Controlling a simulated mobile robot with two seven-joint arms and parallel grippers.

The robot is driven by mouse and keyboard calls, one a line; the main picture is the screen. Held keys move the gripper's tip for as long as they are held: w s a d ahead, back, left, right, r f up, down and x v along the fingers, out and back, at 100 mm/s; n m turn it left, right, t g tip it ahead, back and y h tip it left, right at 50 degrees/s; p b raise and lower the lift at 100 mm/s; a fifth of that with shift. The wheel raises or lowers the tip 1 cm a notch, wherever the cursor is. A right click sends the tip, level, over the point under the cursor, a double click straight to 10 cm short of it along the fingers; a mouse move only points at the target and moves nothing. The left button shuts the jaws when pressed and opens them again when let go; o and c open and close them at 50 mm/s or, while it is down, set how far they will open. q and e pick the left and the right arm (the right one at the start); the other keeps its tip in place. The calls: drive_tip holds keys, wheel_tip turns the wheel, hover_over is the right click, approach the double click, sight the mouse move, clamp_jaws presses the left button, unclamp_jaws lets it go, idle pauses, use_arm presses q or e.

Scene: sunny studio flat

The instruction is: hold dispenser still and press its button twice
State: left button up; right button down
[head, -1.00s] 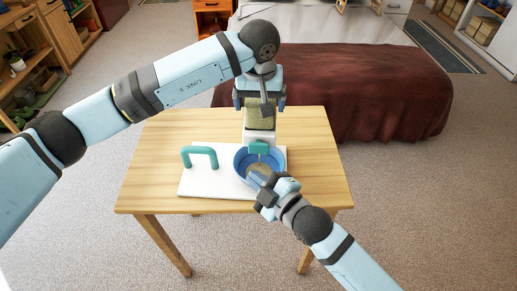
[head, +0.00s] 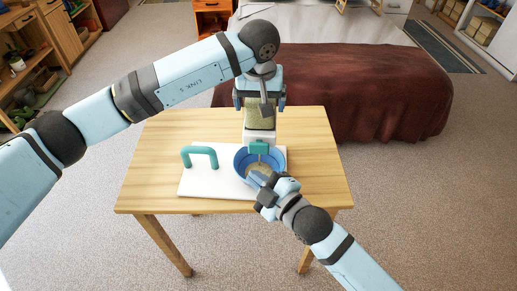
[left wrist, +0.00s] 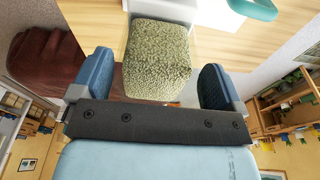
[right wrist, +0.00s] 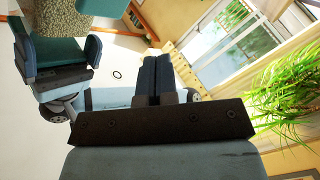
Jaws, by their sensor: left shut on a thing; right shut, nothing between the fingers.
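The dispenser (head: 260,134) stands upright at the back of a white board, with a clear hopper of greenish grains above a white body. Its teal button piece (head: 259,148) faces front, above a blue bowl (head: 240,163) with some grains inside. My left gripper (head: 260,101) is shut on the hopper from above; the left wrist view shows the grain-filled hopper (left wrist: 158,58) between its fingers. My right gripper (head: 262,178) is shut and empty, low over the bowl's front, just in front of the button. Its closed fingers show in the right wrist view (right wrist: 153,62). Whether they touch the button is unclear.
The wooden table (head: 160,165) is otherwise clear. A bed with a brown cover (head: 350,95) stands close behind the table.

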sight(259, 146)
idle(0.8)
drive_tip(key=s, duration=0.3)
drive_tip(key=shift+s+a, duration=0.2)
drive_tip(key=shift+s, duration=0.2)
drive_tip(key=shift+w+d, duration=0.2)
drive_tip(key=shift+w, duration=2)
drive_tip(key=shift+w+d, duration=0.2)
drive_tip(key=shift+w, duration=2)
drive_tip(key=shift+w, duration=0.15)
drive_tip(key=shift+w, duration=0.3)
